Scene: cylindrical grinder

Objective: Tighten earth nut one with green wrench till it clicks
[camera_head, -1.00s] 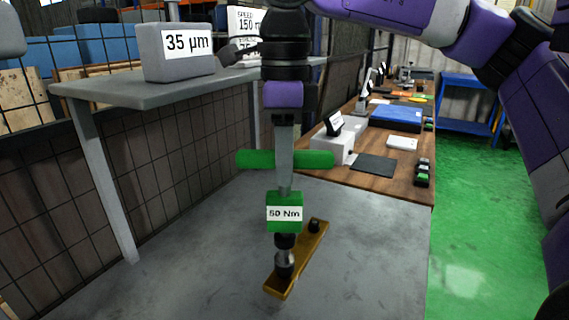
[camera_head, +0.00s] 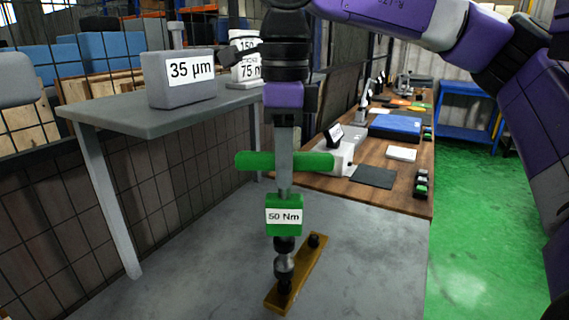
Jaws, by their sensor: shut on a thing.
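My gripper (camera_head: 284,116) points down and is shut on the grey upper shaft of the green wrench (camera_head: 284,215), which hangs upright. The wrench has a green cross handle (camera_head: 257,160) and a block labelled "50 Nm". Its dark socket (camera_head: 284,265) is over the near nut (camera_head: 285,286) of a brass bar (camera_head: 300,272). Whether the socket touches that nut is hard to tell. A second dark nut (camera_head: 317,240) stands uncovered on the bar's far end. No number shows on either nut.
The grey table (camera_head: 370,265) around the bar is clear. A raised grey shelf (camera_head: 150,115) at left holds a "35 µm" block (camera_head: 180,78) and a white labelled container (camera_head: 245,62). A wooden bench (camera_head: 395,187) with a grey device and blue box lies behind.

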